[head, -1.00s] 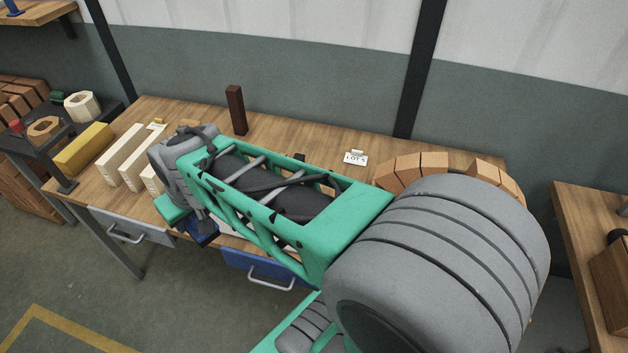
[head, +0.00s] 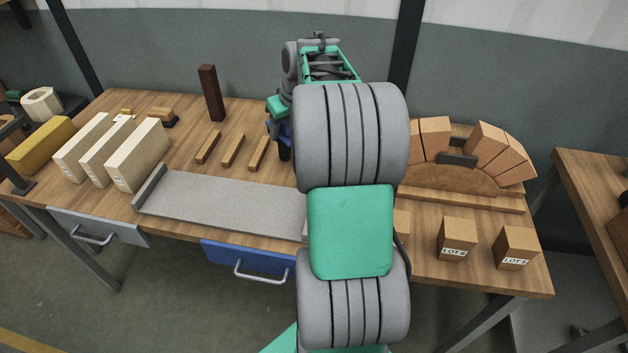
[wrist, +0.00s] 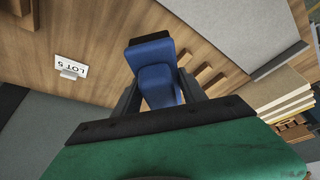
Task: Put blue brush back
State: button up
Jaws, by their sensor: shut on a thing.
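The blue brush (wrist: 160,84) is held between the dark fingers of my gripper (wrist: 158,88) in the wrist view, above the wooden table. Two blue parts show there, one beyond the other; its lower side is hidden. In the head view, a blue piece of the brush (head: 284,129) with a dark part below it shows at the left edge of my arm. My arm covers most of the gripper there.
Three thin wood strips (head: 232,151) lie left of the brush. A grey tray (head: 225,203) lies in front, pale blocks (head: 138,156) to the left. A dark upright post (head: 211,94) stands behind. A brick arch (head: 455,165) stands right. A LOT 5 card (wrist: 70,66) stands on bare table.

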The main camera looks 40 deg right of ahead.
aim_at(293, 143)
jog(key=s+d+f+b, duration=0.2)
jog(key=d+f, duration=0.2)
jog(key=d, duration=0.5)
jog(key=f, duration=1)
jog(key=shift+w, duration=0.2)
jog(key=o, duration=1.4)
jog(key=shift+o, duration=0.2)
jog(key=shift+s+r, duration=0.1)
jog(key=shift+r, duration=0.3)
jog(key=v, duration=1.1)
jog(key=a, duration=0.7)
jog(key=a+r, duration=0.1)
jog(key=a, duration=0.2)
jog(key=shift+w+a, duration=0.2)
jog(key=shift+w, duration=0.15)
jog(key=s+a+f+n+g, duration=0.1)
jog(key=s+a, duration=0.2)
jog(key=a, duration=0.6)
jog(key=s+a, duration=0.2)
jog(key=a, duration=0.7)
jog(key=s+a+f, duration=0.4)
jog(key=s+a, duration=0.3)
jog(key=s, duration=0.3)
jog(key=shift+a+f+g, duration=0.3)
jog(key=shift+f+g, duration=0.05)
jog(key=shift+g, duration=0.05)
